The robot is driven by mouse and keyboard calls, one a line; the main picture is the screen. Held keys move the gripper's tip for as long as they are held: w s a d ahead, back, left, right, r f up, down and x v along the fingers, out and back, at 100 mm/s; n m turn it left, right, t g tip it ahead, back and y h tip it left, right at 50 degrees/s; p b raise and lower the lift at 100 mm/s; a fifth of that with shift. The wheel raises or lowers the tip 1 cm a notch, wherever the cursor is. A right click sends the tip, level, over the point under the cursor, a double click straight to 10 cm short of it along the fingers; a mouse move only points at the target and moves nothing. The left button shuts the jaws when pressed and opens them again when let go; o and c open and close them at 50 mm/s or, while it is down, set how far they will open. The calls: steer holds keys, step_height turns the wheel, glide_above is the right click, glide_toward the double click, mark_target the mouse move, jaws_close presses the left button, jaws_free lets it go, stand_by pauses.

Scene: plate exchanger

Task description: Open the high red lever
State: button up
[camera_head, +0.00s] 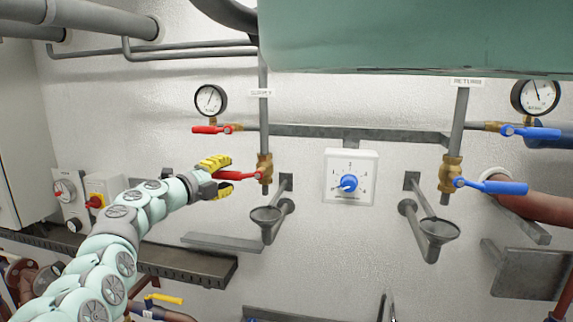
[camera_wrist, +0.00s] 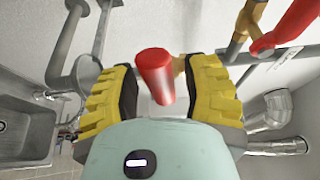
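The high red lever (camera_head: 208,129) sits left of the pipe, just under the left pressure gauge, and points left. A second, lower red lever (camera_head: 240,175) points left from the brass valve (camera_head: 264,168) on the supply pipe. My gripper (camera_head: 222,176) is open at the free end of this lower lever, with one yellow finger above it and one below. In the wrist view a red handle end (camera_wrist: 154,72) lies between the open fingers, with gaps on both sides; contact does not show. Another red lever (camera_wrist: 297,28) shows at the upper right there.
A left pressure gauge (camera_head: 210,100) is above the high lever. A funnel (camera_head: 266,216) is below the supply valve. A white dial box (camera_head: 349,178) and blue levers (camera_head: 495,186) are to the right. A dark ledge (camera_head: 190,263) runs below my arm.

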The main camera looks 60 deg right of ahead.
jaws_close()
steer(key=shift+w+a+f, duration=0.1)
steer(key=shift+f, duration=0.05)
